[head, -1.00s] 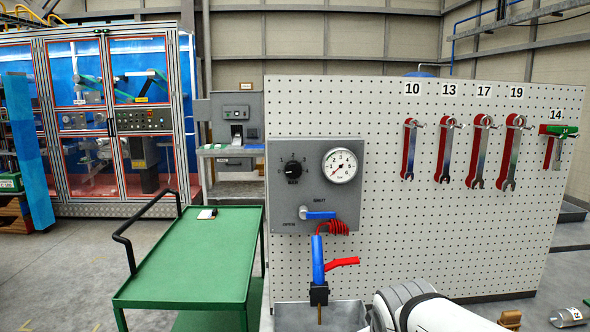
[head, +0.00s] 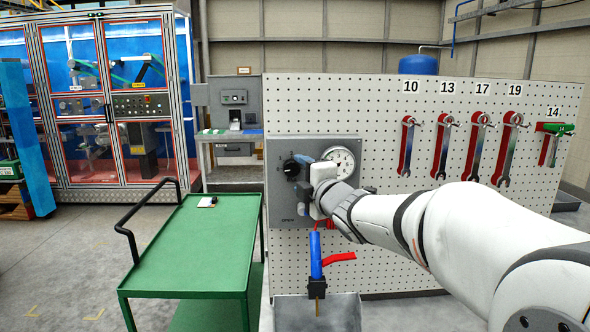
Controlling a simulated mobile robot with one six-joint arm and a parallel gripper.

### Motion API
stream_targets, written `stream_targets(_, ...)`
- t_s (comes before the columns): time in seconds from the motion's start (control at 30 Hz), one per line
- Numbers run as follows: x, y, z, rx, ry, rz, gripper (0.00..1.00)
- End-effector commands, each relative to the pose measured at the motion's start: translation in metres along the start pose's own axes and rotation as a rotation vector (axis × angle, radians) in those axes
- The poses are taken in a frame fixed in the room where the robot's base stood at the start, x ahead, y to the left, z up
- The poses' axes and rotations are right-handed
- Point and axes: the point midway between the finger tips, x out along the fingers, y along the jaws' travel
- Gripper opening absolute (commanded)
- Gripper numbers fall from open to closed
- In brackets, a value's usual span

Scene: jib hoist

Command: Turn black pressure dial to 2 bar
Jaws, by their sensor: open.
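The black pressure dial (head: 291,168) is on the upper left of the grey panel. Part of its right side lies close behind my gripper, and its setting is too small to read. My gripper (head: 303,176) is in front of the panel, just right of and slightly below the dial, with its jaws open. I cannot tell whether a finger touches the dial. The round white gauge (head: 340,160) is right of the dial, its lower part covered by my gripper and wrist. Its needle cannot be read clearly.
My arm crosses from the lower right. The blue valve handle on the panel is mostly hidden behind my gripper. A blue air gun (head: 315,255) with a red lever hangs below. Wrenches (head: 443,147) hang at right. A green cart (head: 190,245) stands at left.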

Motion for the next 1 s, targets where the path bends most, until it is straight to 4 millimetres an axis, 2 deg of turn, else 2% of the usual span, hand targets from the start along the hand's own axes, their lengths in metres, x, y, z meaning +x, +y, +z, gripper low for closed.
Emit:
stream_targets(0.1, 0.018, 0.001, 0.0, 0.001, 0.0, -0.001, 0.58)
stream_targets(0.3, 0.034, 0.0, 0.001, 0.001, -0.001, -0.001, 0.58)
stream_targets(0.63, 0.036, 0.0, 0.001, 0.002, -0.003, 0.0, 0.58)
stream_targets(1.0, 0.036, 0.0, 0.002, 0.002, -0.004, -0.001, 0.27)
